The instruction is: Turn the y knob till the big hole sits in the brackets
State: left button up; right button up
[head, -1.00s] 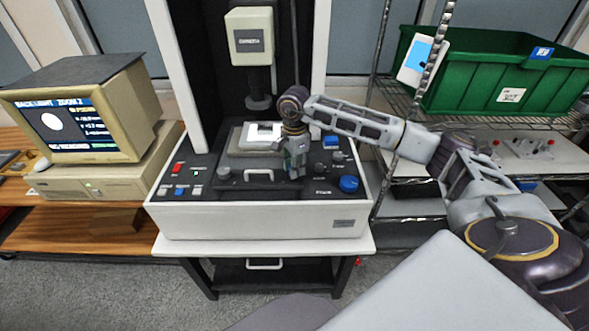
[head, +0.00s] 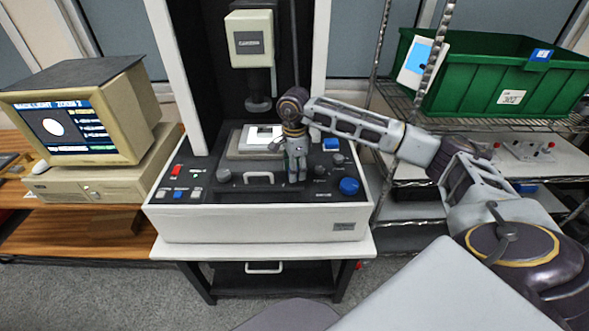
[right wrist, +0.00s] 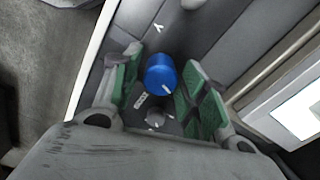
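The measuring machine's front panel (head: 262,193) carries a large blue knob (head: 349,186), a grey knob (head: 223,174) at the left and small grey knobs (head: 320,170) at the right. My right gripper (head: 296,174) points down over the panel, left of the small grey knobs. In the right wrist view it is open, its green pads (right wrist: 165,90) apart. The blue knob (right wrist: 160,74) and a grey knob (right wrist: 156,118) show between them; contact with either is not visible. The monitor screen (head: 75,145) shows a white disc on black; brackets are too small to tell. My left gripper is out of view.
The camera head (head: 249,42) hangs over the stage (head: 240,150), which bears a bright white plate. The panel also has a red button (head: 175,171), blue buttons and a low handle. A green bin (head: 470,82) stands on the wire shelf at right.

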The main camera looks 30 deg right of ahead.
dwell(0.4)
jog(key=shift+r, duration=6)
